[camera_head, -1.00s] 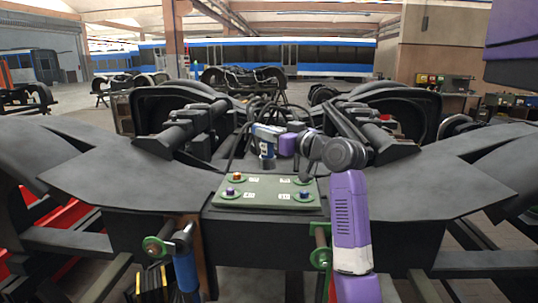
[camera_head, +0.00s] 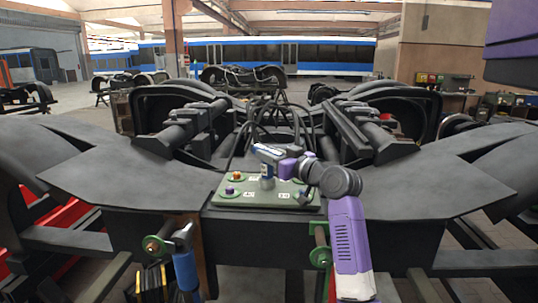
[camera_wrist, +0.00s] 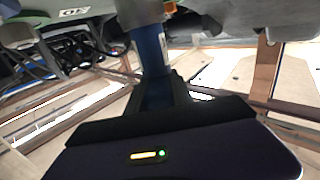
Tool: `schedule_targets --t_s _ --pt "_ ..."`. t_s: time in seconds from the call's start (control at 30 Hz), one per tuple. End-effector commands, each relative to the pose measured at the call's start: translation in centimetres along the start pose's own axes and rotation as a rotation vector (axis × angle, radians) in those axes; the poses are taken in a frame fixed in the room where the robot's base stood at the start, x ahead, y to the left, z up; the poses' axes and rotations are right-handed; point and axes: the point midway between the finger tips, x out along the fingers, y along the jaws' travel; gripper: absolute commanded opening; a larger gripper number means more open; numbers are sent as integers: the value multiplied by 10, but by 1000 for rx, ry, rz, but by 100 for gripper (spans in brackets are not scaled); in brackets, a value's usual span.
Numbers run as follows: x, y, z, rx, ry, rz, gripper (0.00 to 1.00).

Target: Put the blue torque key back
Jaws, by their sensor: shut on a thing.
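My gripper (camera_head: 265,160) is above the green panel (camera_head: 224,203) on the front beam of the bogie. I cannot tell whether the key touches the panel.
Black cables (camera_head: 268,118) arch behind the panel. Wide dark bogie plates (camera_head: 120,180) flank it.

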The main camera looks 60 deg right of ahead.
Motion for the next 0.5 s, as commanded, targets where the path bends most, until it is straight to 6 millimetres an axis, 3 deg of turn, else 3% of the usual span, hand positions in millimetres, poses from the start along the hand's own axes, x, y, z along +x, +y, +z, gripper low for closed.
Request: schedule_targets --t_s 0.03,0.1,0.13,0.5 --pt "0 0 1 0 0 0 33" --pt "0 0 1 0 -1 0 47" --pt "0 0 1 0 -1 0 49" --pt "0 0 -4 0 0 0 49"
